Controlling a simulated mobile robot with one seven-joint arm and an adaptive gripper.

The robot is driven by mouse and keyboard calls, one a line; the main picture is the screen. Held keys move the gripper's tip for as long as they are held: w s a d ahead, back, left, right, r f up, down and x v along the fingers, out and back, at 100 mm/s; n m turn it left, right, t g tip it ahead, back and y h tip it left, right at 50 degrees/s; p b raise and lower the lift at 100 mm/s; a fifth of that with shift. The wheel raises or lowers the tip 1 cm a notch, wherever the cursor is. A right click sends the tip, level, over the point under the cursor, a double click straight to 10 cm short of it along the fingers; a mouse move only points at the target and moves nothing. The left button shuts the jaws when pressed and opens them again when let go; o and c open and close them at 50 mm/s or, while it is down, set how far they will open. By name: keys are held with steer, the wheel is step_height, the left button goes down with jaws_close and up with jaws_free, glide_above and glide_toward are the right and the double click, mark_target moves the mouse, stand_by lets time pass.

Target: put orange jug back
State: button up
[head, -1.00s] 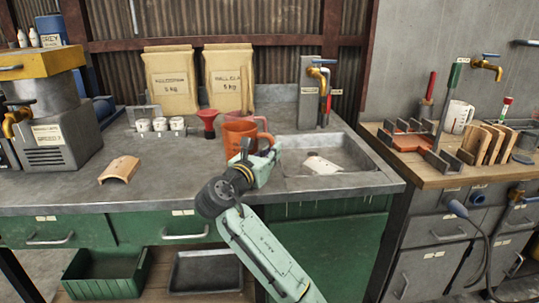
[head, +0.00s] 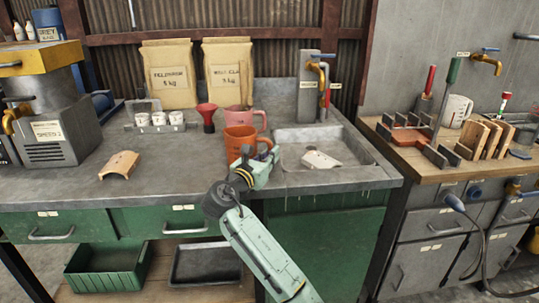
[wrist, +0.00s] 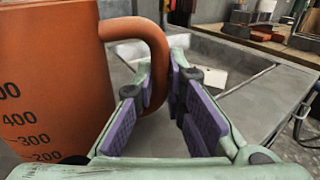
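The orange jug (head: 238,142) is upright over the counter, left of the sink, in the head view. In the wrist view the orange jug (wrist: 55,85) fills the left side, its graduation marks towards the camera. My gripper (head: 262,158) is at the jug's right side. In the wrist view my gripper (wrist: 160,85) has its purple-padded fingers on either side of the jug's handle, close together, and looks shut on it. I cannot tell whether the jug's base touches the counter. The pads' contact with the handle is partly hidden.
Several white cups (head: 160,121) and a curved tile (head: 121,165) are to the left. The sink (head: 345,171) is at right, with a tap above.

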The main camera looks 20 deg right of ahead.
steer(key=o, duration=0.4)
